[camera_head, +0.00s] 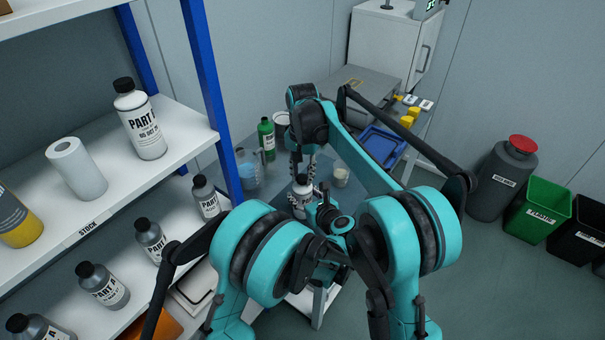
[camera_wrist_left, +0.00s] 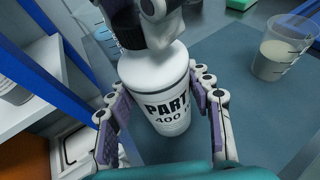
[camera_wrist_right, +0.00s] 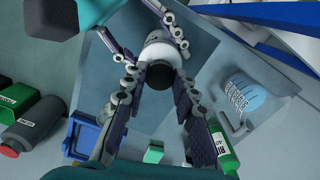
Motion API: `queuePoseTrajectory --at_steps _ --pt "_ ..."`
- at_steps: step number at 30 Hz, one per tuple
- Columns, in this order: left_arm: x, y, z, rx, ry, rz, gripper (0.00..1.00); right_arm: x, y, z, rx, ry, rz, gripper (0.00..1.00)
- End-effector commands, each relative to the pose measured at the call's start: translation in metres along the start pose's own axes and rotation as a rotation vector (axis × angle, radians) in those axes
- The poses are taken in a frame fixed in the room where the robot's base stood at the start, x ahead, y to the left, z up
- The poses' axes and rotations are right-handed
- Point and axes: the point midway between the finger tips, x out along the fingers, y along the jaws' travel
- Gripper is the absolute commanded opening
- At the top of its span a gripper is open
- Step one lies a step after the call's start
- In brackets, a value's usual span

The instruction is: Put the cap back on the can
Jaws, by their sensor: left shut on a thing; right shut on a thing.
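The white can (camera_wrist_left: 166,95), labelled PART 400, stands upright on the grey bench mat (camera_wrist_left: 235,115); it also shows in the head view (camera_head: 299,203). My left gripper (camera_wrist_left: 160,98) is shut on the can's body, one finger on each side. The black cap (camera_wrist_right: 160,75) is at the can's top, in line with it. My right gripper (camera_wrist_right: 158,88) comes down from above with its fingers around the cap. In the left wrist view the right gripper partly hides the cap (camera_wrist_left: 130,32), so I cannot tell whether it is fully seated.
A beaker of pale liquid (camera_wrist_left: 280,48) stands right of the can. A blue-liquid beaker (camera_head: 247,170) and a green bottle (camera_head: 266,137) stand behind it. The stock shelf (camera_head: 170,130) with several bottles is close on the left. A blue tray (camera_head: 383,146) lies at the back right.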

Motion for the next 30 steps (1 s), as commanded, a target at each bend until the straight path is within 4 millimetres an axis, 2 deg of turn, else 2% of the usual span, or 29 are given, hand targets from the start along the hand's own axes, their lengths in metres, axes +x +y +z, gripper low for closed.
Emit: queuePoseTrajectory --at_steps 9,13,17,18,20,30 --pt "0.0001 0.0000 -0.0001 0.000 0.000 0.000 0.00 0.0006 0.0000 -0.0003 0.759 0.000 0.000 0.00" --pt "0.0001 0.0001 -0.0001 0.000 0.000 0.000 0.00 0.0008 0.0001 -0.0003 0.978 0.000 -0.001 0.00" --pt "0.0000 0.0000 -0.0001 0.000 0.000 0.000 0.00 0.0007 0.0001 -0.0004 0.964 0.000 -0.001 0.00" --pt "0.0000 0.0001 -0.0001 0.000 0.000 0.000 0.00 0.0007 0.0001 -0.0004 0.964 0.000 -0.001 0.33" --pt "0.0000 0.0001 -0.0001 0.000 0.000 0.000 0.00 0.0007 0.0001 -0.0004 0.963 0.000 -0.001 0.48" --pt "0.0000 0.0001 -0.0001 0.000 0.000 0.000 0.00 -0.0025 0.0001 -0.0003 0.961 0.000 -0.001 0.48"
